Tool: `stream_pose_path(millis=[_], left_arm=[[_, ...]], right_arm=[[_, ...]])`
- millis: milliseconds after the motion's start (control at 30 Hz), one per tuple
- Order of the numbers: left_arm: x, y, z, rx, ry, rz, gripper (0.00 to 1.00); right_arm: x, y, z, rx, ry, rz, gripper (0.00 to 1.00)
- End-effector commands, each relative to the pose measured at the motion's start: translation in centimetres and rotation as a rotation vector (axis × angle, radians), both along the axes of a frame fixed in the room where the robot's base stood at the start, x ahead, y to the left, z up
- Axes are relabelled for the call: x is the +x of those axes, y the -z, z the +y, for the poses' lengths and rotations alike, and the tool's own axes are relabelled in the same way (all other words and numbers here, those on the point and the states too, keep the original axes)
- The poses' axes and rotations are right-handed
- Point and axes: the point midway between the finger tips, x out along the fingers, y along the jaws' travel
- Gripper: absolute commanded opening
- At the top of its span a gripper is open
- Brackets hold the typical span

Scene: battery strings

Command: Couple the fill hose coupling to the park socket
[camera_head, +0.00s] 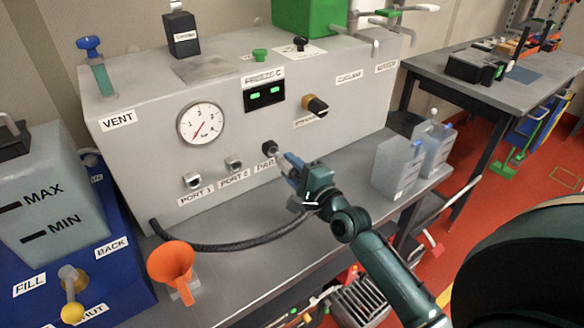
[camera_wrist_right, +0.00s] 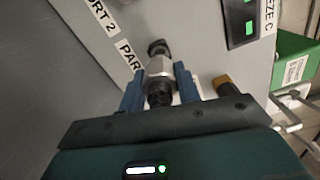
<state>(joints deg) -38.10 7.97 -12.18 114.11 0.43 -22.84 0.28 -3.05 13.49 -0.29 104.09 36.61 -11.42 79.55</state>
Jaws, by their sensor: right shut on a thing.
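My right gripper (camera_head: 287,166) is shut on the fill hose coupling, its blue fingers on both sides. The coupling (camera_wrist_right: 158,74) is silver with a black rear part in the right wrist view; in the head view the gripper mostly hides it. The park socket (camera_head: 269,148) is a dark round fitting on the grey panel, by the partly covered PARK label. In the wrist view the socket (camera_wrist_right: 157,46) is straight ahead of the coupling, in line with it. I cannot tell whether they are joined or only close. The black hose (camera_head: 235,246) sags from the gripper to the panel's lower left. My left gripper is not in view.
PORT 1 (camera_head: 193,180) and PORT 2 (camera_head: 233,163) sit left of the park socket. A gauge (camera_head: 204,123) and a dark-tipped brass knob (camera_head: 315,106) are above. An orange funnel (camera_head: 171,262) stands front left; clear jugs (camera_head: 397,166) stand right on the bench.

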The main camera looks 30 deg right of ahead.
Motion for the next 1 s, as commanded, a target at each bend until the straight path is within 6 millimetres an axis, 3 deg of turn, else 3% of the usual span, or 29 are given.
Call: stream_pose_path(millis=[1000], left_arm=[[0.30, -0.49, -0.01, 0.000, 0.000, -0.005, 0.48]], right_arm=[[0.00, -0.09, -0.02, -0.002, 0.000, -0.002, 0.05]])
